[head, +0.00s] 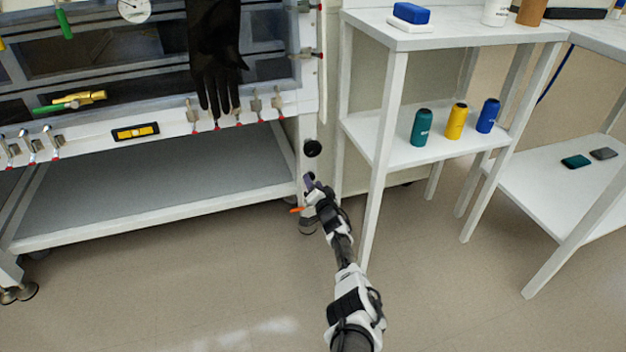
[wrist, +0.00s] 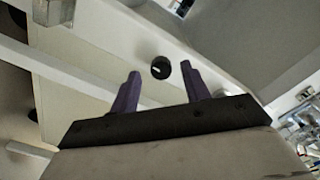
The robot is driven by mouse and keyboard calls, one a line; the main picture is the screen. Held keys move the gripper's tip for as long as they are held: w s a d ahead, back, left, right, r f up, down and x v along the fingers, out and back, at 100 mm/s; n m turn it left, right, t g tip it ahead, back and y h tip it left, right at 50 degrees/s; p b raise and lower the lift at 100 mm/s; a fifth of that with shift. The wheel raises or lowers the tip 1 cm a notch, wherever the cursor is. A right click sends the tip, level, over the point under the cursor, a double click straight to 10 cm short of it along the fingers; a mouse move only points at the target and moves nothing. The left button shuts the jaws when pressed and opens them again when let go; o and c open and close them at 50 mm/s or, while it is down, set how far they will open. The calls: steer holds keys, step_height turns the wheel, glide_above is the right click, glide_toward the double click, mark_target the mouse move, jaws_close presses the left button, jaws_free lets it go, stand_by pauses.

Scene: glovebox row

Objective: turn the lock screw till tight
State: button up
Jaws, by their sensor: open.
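A black round knob (head: 312,147), which looks like the lock screw, sits on the right front leg of the glovebox stand in the head view. In the wrist view the knob (wrist: 161,67) has a small pale mark on its face and shows between my two fingertips, beyond them. My gripper (head: 308,182) is just below the knob in the head view. In the wrist view my gripper (wrist: 160,71) has its purple fingers apart with nothing between them, and it appears not to touch the knob. The screw's shaft is hidden.
The stand's lower shelf (head: 160,190) lies to the left. A white shelf unit (head: 372,190) with several bottles stands close on the right, its front leg near my arm. An orange piece (head: 297,210) shows beside my gripper. A black glove (head: 215,60) hangs above left.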

steer(key=p+v, duration=1.2)
steer(key=shift+s, duration=0.3)
steer(key=shift+d+r, duration=0.1)
stand_by(0.3)
